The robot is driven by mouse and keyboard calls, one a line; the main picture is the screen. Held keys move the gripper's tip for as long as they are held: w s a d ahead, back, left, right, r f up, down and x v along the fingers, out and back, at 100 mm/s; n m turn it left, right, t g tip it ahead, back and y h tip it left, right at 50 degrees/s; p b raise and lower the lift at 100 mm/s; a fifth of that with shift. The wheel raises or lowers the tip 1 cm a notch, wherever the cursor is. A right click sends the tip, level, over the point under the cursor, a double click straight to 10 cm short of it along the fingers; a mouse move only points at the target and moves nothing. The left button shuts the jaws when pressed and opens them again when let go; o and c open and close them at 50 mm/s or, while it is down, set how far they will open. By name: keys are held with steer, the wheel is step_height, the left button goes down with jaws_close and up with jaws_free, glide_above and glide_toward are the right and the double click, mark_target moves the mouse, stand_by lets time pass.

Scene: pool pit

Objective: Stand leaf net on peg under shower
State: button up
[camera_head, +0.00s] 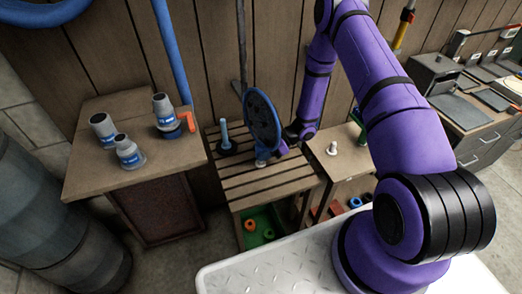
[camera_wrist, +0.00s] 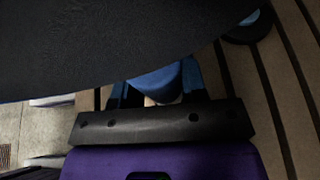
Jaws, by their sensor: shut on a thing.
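The leaf net (camera_head: 262,118) is a round dark disc with a blue rim, held on edge above the slatted bench (camera_head: 262,180). Its short end (camera_head: 261,163) points down, close over the slats; I cannot tell whether it touches them. My gripper (camera_head: 277,151) is shut on the net's blue handle (camera_wrist: 156,80), low behind the disc. The net's dark face (camera_wrist: 110,45) fills the upper wrist view. A blue peg (camera_head: 224,135) on a round black base stands upright on the bench, left of the net and apart from it. Its base (camera_wrist: 248,27) partly shows in the wrist view.
A grey pipe (camera_head: 242,45) runs up the wall behind the bench. Several grey bottles (camera_head: 128,152) stand on the cabinet at left. A green crate (camera_head: 258,228) with rings sits under the bench. A small white object (camera_head: 333,147) stands on the right-hand table.

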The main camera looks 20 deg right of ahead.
steer(key=shift+f, duration=0.5)
steer(key=shift+f, duration=0.25)
steer(key=shift+f, duration=0.5)
steer(key=shift+f, duration=0.5)
stand_by(0.4)
stand_by(0.4)
steer(key=o, duration=1.6)
steer(key=shift+d, duration=0.1)
steer(key=shift+v, duration=5.45)
